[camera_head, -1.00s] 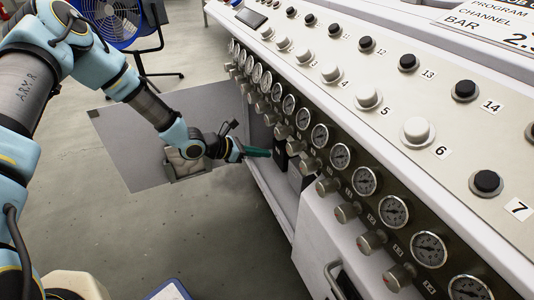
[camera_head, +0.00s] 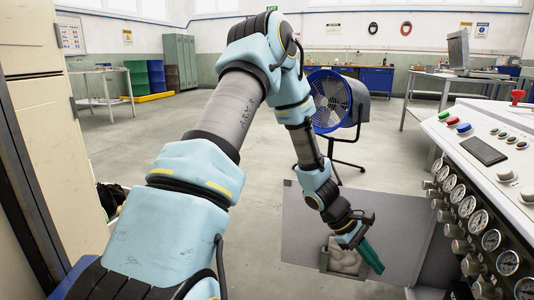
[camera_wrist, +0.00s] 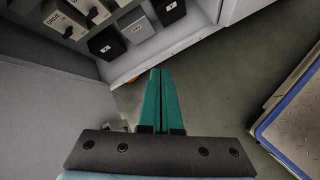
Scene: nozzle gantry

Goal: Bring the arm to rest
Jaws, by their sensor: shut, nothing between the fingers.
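My gripper (camera_head: 370,256) has green fingers and hangs at the end of my light-blue arm, left of the white control console (camera_head: 480,120). In the head view its fingers point down and to the right, above a grey panel or mat on the floor. In the wrist view my gripper (camera_wrist: 161,75) shows its two green fingers shut together with nothing between them. The fingertips appear apart from the console in both views.
A box of pale lumps (camera_head: 343,258) lies below my gripper. A blue fan (camera_head: 331,101) stands behind the arm. Black and grey boxes (camera_wrist: 107,42) sit on the console's lower part. A blue-edged tray or cart (camera_wrist: 293,115) is at right. Open floor lies left of the fan.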

